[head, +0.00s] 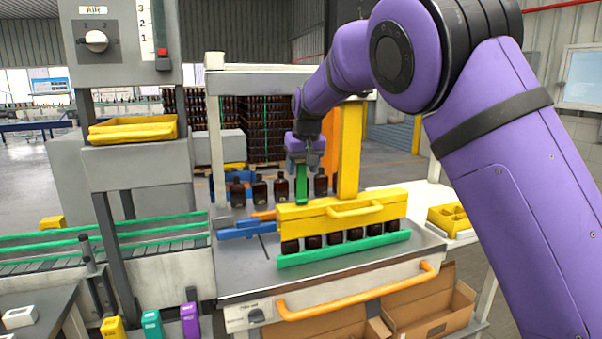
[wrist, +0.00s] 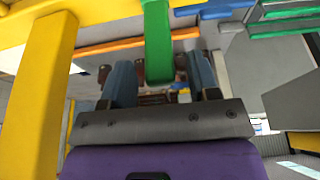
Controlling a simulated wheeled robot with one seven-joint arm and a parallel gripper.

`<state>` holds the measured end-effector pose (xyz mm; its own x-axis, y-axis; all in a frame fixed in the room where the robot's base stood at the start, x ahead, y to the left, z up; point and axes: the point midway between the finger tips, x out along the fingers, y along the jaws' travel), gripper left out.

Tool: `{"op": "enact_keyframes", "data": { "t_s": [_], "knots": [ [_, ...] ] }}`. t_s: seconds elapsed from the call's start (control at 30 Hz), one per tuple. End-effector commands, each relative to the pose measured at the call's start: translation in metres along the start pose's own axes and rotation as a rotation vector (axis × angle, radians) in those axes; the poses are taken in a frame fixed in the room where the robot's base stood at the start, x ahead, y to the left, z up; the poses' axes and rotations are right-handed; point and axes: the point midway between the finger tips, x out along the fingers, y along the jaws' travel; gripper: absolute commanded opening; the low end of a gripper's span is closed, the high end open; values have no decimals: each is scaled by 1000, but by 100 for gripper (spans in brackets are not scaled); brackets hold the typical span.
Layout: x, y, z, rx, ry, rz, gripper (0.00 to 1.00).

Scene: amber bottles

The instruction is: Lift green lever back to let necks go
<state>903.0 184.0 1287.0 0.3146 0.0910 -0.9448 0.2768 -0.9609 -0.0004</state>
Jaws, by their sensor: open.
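The green lever (head: 300,186) stands upright behind the yellow bar with the handle (head: 340,212). My gripper (head: 302,164) is at the top of the lever in the head view. In the wrist view the lever (wrist: 158,42) reaches down between the two blue-grey fingers of my gripper (wrist: 162,80). The fingers are open, with gaps showing on both sides of the lever. Several dark amber bottles (head: 332,238) show under the yellow bar, behind a green rail (head: 345,250). Their necks are hidden by the bar.
More amber bottles (head: 259,190) stand behind the bar, close to the lever. A yellow post (head: 349,150) rises just right of my gripper. Blue and orange parts (head: 243,230) lie left of the bar. The metal table front (head: 235,290) is clear.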

Motion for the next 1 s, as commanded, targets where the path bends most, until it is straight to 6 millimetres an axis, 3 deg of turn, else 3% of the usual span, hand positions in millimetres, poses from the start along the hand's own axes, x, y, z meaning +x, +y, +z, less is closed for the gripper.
{"op": "enact_keyframes", "data": {
  "t_s": [0.2, 0.4, 0.6, 1.0],
  "knots": [
    [-44, 0, -1, 0, 3, -2, 55],
    [-73, 0, 0, 0, 2, -1, 55],
    [-84, 0, 0, 0, -1, 1, 55],
    [-90, 6, 4, 9, 0, -3, 55]
  ]
}}
